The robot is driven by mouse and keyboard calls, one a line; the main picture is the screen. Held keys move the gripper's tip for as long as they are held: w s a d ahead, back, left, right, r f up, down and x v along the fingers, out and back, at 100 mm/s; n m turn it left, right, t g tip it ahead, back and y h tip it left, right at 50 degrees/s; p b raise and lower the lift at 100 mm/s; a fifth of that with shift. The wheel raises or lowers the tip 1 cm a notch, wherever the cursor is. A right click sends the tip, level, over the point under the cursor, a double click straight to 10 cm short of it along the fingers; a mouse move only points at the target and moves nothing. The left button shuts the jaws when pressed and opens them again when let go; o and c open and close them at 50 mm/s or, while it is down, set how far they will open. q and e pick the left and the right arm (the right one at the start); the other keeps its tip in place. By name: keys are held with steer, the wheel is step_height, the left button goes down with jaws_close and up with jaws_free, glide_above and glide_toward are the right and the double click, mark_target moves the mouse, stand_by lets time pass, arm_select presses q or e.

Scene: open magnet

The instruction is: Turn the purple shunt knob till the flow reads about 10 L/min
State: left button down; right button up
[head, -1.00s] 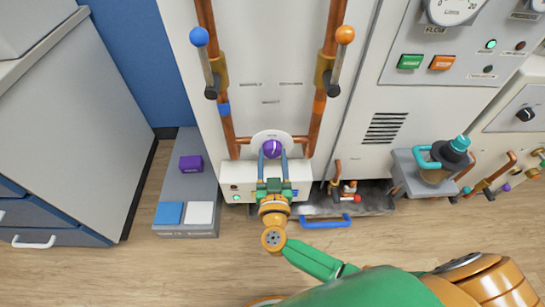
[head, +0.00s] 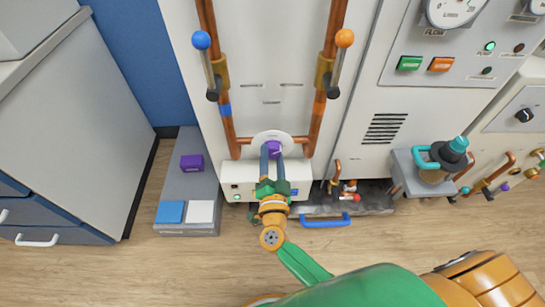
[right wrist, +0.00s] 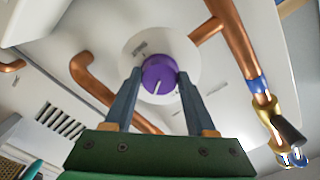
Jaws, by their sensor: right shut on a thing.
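The purple shunt knob (head: 274,149) sits on a round white dial plate (head: 286,142) low on the white panel, between two copper pipes. My right gripper (head: 272,152) is shut on the knob, one finger on each side. The right wrist view shows the knob (right wrist: 159,75) between the two blue-grey fingers (right wrist: 158,86), with a white pointer line on its face. The flow gauge (head: 455,8) is cut off by the top edge of the head view; its reading is too small to tell. My left gripper is not in view.
Levers with a blue ball (head: 201,40) and an orange ball (head: 344,38) stand above on the pipes. A teal-topped flask (head: 440,160) sits on a bracket at right. A grey step (head: 187,182) with a purple block (head: 191,162) is at left.

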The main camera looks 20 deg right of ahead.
steer(key=m, duration=0.3)
steer(key=shift+m, duration=0.8)
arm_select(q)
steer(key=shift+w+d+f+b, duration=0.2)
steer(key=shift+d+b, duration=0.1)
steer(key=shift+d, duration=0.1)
arm_select(e)
steer(key=shift+m, duration=0.5)
steer(key=o, duration=1.1)
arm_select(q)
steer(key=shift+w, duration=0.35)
arm_select(e)
steer(key=shift+o, duration=1.3)
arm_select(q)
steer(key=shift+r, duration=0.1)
